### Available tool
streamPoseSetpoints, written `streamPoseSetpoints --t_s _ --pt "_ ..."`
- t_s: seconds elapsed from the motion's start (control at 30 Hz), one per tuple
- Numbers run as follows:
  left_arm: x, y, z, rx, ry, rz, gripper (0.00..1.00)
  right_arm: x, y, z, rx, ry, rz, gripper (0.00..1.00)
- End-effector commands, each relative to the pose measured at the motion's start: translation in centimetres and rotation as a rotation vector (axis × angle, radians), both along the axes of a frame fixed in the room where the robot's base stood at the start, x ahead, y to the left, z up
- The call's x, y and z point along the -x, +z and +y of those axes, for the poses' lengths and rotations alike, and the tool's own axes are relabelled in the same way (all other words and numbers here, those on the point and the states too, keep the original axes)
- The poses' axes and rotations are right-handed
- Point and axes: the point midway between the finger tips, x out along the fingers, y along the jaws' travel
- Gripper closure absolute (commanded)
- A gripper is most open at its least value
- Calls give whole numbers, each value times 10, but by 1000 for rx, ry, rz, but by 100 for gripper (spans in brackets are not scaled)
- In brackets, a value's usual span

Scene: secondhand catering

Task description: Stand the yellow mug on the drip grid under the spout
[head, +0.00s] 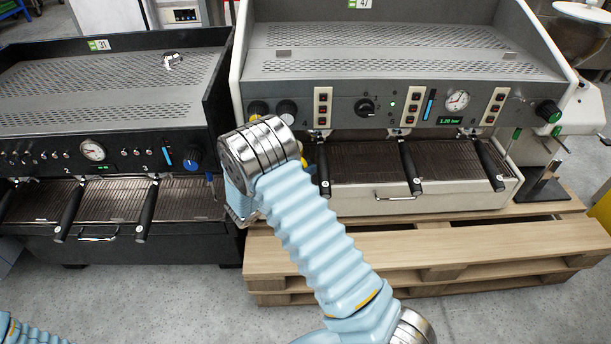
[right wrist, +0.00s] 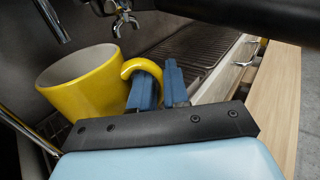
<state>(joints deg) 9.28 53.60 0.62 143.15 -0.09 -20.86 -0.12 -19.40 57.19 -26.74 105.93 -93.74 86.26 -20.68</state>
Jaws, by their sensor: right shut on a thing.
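The yellow mug (right wrist: 78,92) shows in the right wrist view, with its pale inside visible and its mouth up. My right gripper (right wrist: 158,80) is shut on the mug's handle, with its blue fingers at the handle. A metal spout (right wrist: 122,18) hangs above and beyond the mug. The dark ribbed drip grid (right wrist: 200,48) lies to the right of the mug; the mug's base is hidden, so I cannot tell if it touches anything. In the head view the drip grid (head: 365,164) belongs to the cream machine, and my arm hides most of the gripper. My left gripper is out of view.
The cream espresso machine (head: 390,65) stands on a wooden pallet (head: 420,243). Black handles, including one at the middle (head: 411,168), stick out over its grid. A black espresso machine (head: 110,95) stands close on the left. Grey floor lies in front.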

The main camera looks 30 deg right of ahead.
Motion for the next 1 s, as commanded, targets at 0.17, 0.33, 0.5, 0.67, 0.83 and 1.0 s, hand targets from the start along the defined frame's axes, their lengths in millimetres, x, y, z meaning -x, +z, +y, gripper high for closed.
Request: streamPoseSetpoints --t_s 0.17,0.33,0.5,0.67,0.83,1.0 --pt "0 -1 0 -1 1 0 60 -4 -2 -2 2 1 -1 100" --pt "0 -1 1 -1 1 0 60 -4 -3 -2 2 0 -1 100" --pt "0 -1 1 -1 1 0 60 -4 -3 -2 1 0 -1 83" --pt "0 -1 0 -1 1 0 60 -4 -3 -2 1 0 -1 59" --pt "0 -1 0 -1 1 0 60 -4 -3 -2 1 0 -1 55" --pt "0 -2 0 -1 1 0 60 -3 -4 3 -1 1 0 55"
